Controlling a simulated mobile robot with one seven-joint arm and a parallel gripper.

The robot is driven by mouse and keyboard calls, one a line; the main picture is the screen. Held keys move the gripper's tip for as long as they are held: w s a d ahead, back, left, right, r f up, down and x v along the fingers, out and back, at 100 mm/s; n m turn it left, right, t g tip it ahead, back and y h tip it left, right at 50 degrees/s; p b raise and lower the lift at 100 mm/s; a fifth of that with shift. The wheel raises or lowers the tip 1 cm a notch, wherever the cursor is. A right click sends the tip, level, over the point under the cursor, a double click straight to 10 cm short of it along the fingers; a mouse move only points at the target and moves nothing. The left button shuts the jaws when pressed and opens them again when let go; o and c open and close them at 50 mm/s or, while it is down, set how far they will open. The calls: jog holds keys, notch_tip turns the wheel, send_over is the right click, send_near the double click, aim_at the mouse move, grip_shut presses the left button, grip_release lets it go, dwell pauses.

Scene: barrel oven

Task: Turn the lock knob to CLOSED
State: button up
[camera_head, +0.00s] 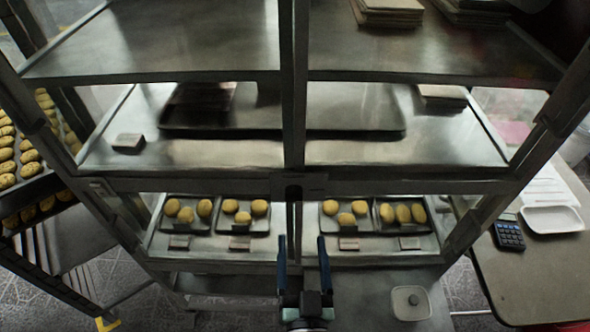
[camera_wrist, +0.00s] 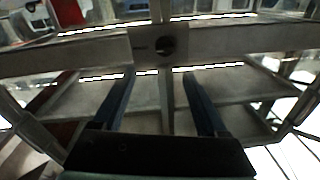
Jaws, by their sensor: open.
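The lock knob (camera_head: 293,191) is a small dark round part on a metal plate at the middle of the rack's front crossbar. In the wrist view the knob (camera_wrist: 166,46) shows as a dark disc on its plate, above the gap between my fingertips. I cannot read the knob's setting. My gripper (camera_head: 303,242) is open with two dark blue fingers, empty, and below the knob in the head view. In the wrist view my gripper (camera_wrist: 159,76) points towards the crossbar, with the fingers apart and not touching the knob.
The metal rack has a centre post (camera_head: 293,100). Several trays of yellow-brown buns (camera_head: 240,210) sit on the lower shelf. A left rack (camera_head: 30,185) holds more buns. A side table (camera_head: 550,255) at right carries a calculator (camera_head: 508,233) and a white tray (camera_head: 552,219).

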aim_at(295, 201)
jog(key=shift+g+y, duration=0.3)
jog(key=shift+g, duration=0.1)
jog(key=w+p, duration=0.1)
jog(key=w, duration=0.2)
jog(key=w+a+p, duration=0.1)
jog(key=w+p, duration=0.1)
jog(key=w, duration=0.1)
jog(key=w+p, duration=0.1)
jog(key=w, duration=0.3)
jog(key=shift+a+r, duration=0.1)
jog(key=shift+a, duration=0.05)
grip_shut()
